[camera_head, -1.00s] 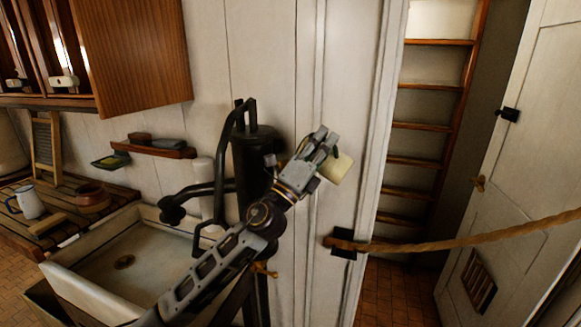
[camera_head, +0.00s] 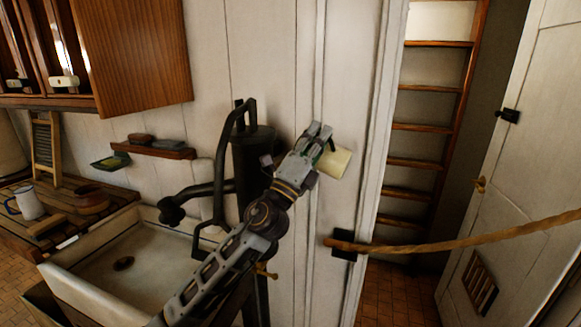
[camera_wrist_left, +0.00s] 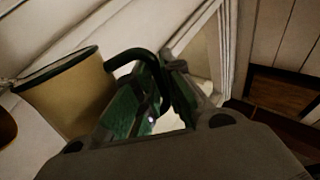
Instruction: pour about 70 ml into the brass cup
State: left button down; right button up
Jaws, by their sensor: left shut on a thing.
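My left gripper (camera_head: 324,142) is shut on the green handle of a cream mug (camera_head: 335,163) and holds it in the air in front of the white wall, right of the black pump. In the left wrist view the cream mug (camera_wrist_left: 70,98) shows a dark green rim and handle, with the handle (camera_wrist_left: 140,58) between the fingers. The mug looks tilted in the head view; its contents are hidden. I cannot make out a brass cup for certain; a brown curved edge (camera_wrist_left: 5,128) shows at the left of the wrist view. My right gripper is not in view.
The black pump (camera_head: 253,150) stands behind my left arm, beside a pale sink (camera_head: 95,285). A white mug (camera_head: 28,204) and a brown pot (camera_head: 90,202) stand on the slatted counter at left. A rope (camera_head: 450,242) crosses the doorway at right.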

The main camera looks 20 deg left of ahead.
aim_at(334, 150)
pick_arm(q)
jog(key=shift+s+d+r, duration=0.1)
jog(key=shift+s, duration=0.1)
jog(key=shift+a+r+n+t+y, duration=0.25)
jog(key=shift+a+n+t+y, duration=0.25)
jog(key=shift+n+y, duration=0.4)
dwell(0.9)
jog(key=d+f+m+g+h, duration=0.1)
jog(key=m+h, duration=0.1)
jog(key=m, duration=0.1)
jog(key=d+f+m+g+h+p, duration=0.1)
jog(key=m+g+h, duration=0.1)
jog(key=m, duration=0.1)
jog(key=d+f+m+g+h+p, duration=0.1)
jog(key=d+m+g+h, duration=0.1)
jog(key=m, duration=0.1)
jog(key=shift+s+d, duration=0.1)
jog(key=shift+s, duration=0.3)
jog(key=shift+f+m+g+h, duration=0.15)
jog(key=shift+m+g+h, duration=0.15)
jog(key=shift+g, duration=0.1)
jog(key=shift+d, duration=0.1)
jog(key=shift+d+m+g+p, duration=0.15)
jog(key=shift+m+g+p, duration=0.15)
jog(key=shift+m+p, duration=0.2)
